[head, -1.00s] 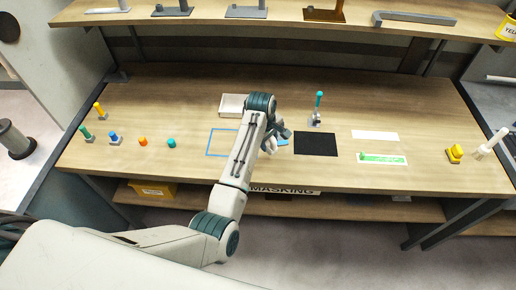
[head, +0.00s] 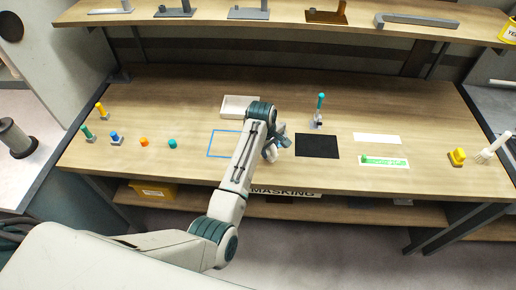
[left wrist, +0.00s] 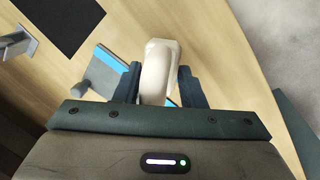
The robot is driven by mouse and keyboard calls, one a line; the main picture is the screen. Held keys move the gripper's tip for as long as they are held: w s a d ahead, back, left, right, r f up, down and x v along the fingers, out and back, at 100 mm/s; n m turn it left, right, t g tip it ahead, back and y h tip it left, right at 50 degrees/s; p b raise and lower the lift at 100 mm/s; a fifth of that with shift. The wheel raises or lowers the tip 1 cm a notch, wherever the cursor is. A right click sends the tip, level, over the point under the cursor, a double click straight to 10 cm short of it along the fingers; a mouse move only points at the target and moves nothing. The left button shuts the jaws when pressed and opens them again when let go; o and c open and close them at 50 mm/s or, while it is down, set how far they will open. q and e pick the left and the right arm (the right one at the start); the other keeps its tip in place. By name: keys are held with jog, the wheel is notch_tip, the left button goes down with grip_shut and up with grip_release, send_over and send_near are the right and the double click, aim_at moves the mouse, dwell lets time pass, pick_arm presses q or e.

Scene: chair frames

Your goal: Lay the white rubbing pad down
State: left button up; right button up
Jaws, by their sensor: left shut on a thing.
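The white rubbing pad (left wrist: 160,66) is a pale, rounded block between the two dark fingers of my left gripper (left wrist: 158,88) in the left wrist view. My left gripper is shut on it. In the head view my left gripper (head: 274,150) is over the bench, between the blue-outlined square (head: 209,151) and the black mat (head: 317,146). My arm mostly hides the pad there. A flat grey piece with a blue stripe (left wrist: 117,58) lies below and beside the pad in the wrist view. I cannot tell whether the pad touches anything below. My right gripper is not in view.
A white tray (head: 228,113) stands behind my arm. A teal-topped tool (head: 320,108) stands behind the black mat. White and green strips (head: 384,161) lie to the right. Several small coloured pieces, including an orange one (head: 144,142), stand at the left. A shelf (head: 220,21) runs above.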

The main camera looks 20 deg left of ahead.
aim_at(268, 152)
pick_arm(q)
jog(key=shift+f, duration=0.55)
jog(key=shift+f+b, duration=0.35)
jog(key=shift+f, duration=0.65)
jog(key=o, duration=1)
jog(key=shift+c, duration=0.2)
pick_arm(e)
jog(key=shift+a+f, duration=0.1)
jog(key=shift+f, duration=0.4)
pick_arm(q)
jog(key=shift+r, duration=0.25)
notch_tip(268, 152, up, 10)
jog(key=s+a+b, duration=0.1)
jog(key=b, duration=0.2)
jog(key=shift+s, duration=0.4)
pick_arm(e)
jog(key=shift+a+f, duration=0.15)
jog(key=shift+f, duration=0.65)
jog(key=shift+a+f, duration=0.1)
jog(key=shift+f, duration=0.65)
